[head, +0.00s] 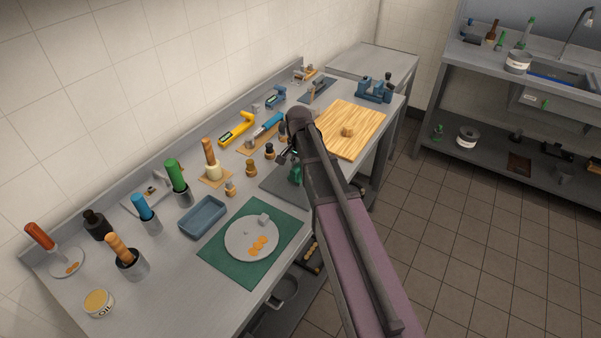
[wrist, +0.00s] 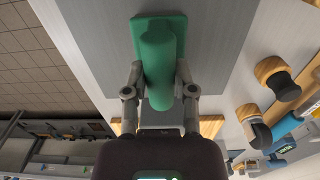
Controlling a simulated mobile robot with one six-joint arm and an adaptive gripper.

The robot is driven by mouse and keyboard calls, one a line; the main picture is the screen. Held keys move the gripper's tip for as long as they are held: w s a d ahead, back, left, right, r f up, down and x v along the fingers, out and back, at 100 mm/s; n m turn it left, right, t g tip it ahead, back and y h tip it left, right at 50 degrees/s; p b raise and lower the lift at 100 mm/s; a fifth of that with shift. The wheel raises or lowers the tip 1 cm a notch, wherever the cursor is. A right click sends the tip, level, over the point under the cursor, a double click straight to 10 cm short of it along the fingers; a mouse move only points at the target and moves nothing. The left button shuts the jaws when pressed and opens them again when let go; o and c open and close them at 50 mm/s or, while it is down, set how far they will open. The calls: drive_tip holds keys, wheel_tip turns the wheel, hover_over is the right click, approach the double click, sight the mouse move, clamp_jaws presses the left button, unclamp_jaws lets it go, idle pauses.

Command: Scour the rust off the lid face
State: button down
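The lid (head: 243,232) is a round pale-grey disc lying flat on a green mat (head: 222,250). Several orange rust spots (head: 257,244) show on its face, and a small grey block (head: 263,219) sits at its far edge. A green scouring tool (wrist: 160,28), with a flat rectangular base and a rounded handle, is on a grey mat. It also shows partly behind my arm in the head view (head: 294,174). My gripper (wrist: 160,72) has one finger on each side of the handle. Whether both fingers press on it is unclear.
Small wooden-based pieces (head: 252,168) stand behind the grey mat. A wooden board (head: 352,128) lies to the right.

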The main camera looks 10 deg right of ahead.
sight(299, 165)
drive_tip(key=shift+r, duration=0.15)
drive_tip(key=shift+r+p, duration=1.85)
drive_tip(key=shift+p, duration=0.2)
drive_tip(key=shift+s, duration=0.15)
